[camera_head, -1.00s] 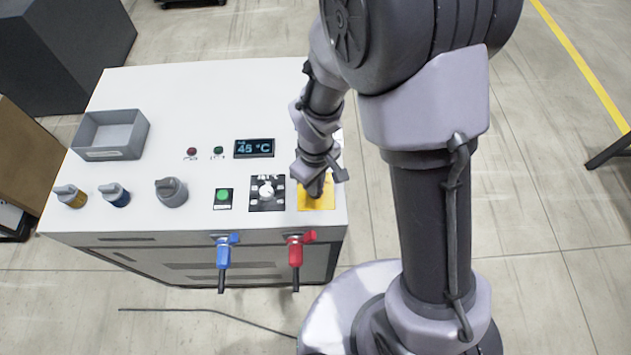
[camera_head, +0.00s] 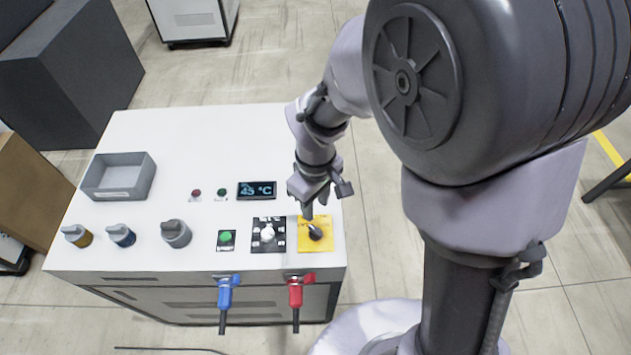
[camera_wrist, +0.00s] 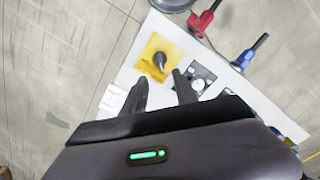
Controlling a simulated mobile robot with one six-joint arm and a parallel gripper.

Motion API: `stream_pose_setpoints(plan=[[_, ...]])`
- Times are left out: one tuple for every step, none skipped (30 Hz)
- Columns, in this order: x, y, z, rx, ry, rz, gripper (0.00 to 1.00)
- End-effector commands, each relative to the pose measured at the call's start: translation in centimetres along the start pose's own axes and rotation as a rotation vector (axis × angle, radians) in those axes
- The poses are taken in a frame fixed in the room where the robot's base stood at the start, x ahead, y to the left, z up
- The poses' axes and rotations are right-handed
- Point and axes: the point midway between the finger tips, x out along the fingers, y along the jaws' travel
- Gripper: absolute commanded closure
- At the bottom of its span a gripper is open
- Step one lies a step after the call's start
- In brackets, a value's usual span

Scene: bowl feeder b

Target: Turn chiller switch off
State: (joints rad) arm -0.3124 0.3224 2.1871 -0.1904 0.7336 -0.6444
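The chiller is a white-topped cabinet (camera_head: 225,180) with controls along its front edge. A black rotary switch (camera_head: 315,233) sits on a yellow plate (camera_head: 304,246) at the front right corner. In the wrist view the switch (camera_wrist: 159,60) stands on the yellow plate (camera_wrist: 150,50), just beyond the fingertips, its knob pointing diagonally. My gripper (camera_head: 308,208) is above and behind the switch. In the wrist view my gripper (camera_wrist: 160,82) has its two fingers apart with nothing between them. I cannot read the switch's label.
Left of the yellow plate are a white dial (camera_head: 268,234), a green button (camera_head: 226,238) and grey-topped knobs (camera_head: 176,233). A display (camera_head: 257,190) reads 45 °C. A grey tray (camera_head: 119,177) sits at the left. Blue (camera_head: 228,285) and red (camera_head: 295,284) valve handles are on the front.

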Motion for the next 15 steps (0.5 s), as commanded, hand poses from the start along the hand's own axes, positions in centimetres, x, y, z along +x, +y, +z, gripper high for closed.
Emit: stream_pose_setpoints(plan=[[-1.9, 0.0, -0.1, 0.001, 0.004, 0.002, 0.65], [-2.7, 0.0, -0.1, 0.001, 0.005, 0.002, 0.65], [-3.6, 0.0, -0.1, 0.001, 0.003, 0.001, 0.65], [-4.2, 0.0, -0.1, 0.000, 0.003, 0.001, 0.65], [-4.7, 0.0, -0.1, 0.000, 0.002, 0.001, 0.65], [-5.3, 0.0, 0.0, 0.001, 0.001, 0.000, 0.65], [-5.6, 0.0, 0.0, 0.001, 0.001, 0.000, 0.65], [-5.9, 0.0, 0.0, 0.001, 0.001, 0.000, 0.65], [-6.2, 0.0, 0.0, 0.001, 0.001, 0.000, 0.65], [-6.3, 0.0, 0.0, 0.001, 0.000, 0.000, 0.65], [-6.3, 0.0, 0.0, 0.001, 0.000, 0.000, 0.65], [-6.4, 0.0, 0.0, 0.001, 0.000, -0.001, 0.65], [-6.4, 0.0, 0.0, 0.000, 0.000, 0.000, 0.65], [-6.3, 0.0, 0.0, 0.000, 0.000, -0.001, 0.65], [-6.3, 0.0, 0.0, 0.000, 0.000, -0.001, 0.65]])
